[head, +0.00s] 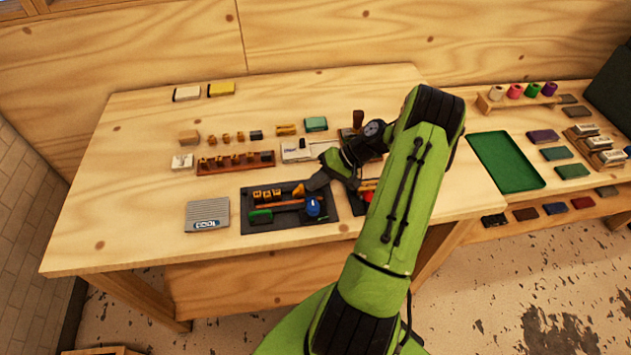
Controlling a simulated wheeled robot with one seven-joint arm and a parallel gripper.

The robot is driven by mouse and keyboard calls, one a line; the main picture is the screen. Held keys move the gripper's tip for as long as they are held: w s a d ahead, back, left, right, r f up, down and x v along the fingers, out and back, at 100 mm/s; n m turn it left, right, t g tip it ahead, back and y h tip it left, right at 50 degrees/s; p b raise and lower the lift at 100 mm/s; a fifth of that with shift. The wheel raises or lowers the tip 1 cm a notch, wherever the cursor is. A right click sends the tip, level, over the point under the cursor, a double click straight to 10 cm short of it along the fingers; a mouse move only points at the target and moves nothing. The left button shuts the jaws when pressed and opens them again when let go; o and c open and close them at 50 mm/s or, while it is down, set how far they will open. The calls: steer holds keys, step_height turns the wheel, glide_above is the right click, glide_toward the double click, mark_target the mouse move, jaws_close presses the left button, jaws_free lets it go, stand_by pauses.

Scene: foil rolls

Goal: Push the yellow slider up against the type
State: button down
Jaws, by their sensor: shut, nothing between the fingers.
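A black tray (246,194) lies near the front edge of the table. In it, a short row of small yellow-brown type blocks (266,194) stands at the back left, behind an orange-brown strip (278,204). A small yellow-orange piece (298,190), which looks like the slider, is to the right of the type with a gap between them. My gripper (311,185) is shut and empty, its tips low at the slider's right side. I cannot tell whether they touch it.
In the tray, a green block (260,216) lies at front left and a blue round-topped piece (313,206) at right. A grey ridged block (207,214) lies left of the tray. A brown rack of type (235,163) stands behind it. The table's left part is clear.

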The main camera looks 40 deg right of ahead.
mark_target(300, 186)
steer(key=w+a, duration=0.1)
steer(key=a, duration=0.1)
steer(key=w+a, duration=0.1)
steer(key=shift+w+a, duration=0.3)
steer(key=shift+a, duration=0.05)
steer(key=shift+s+d, duration=0.1)
stand_by(0.3)
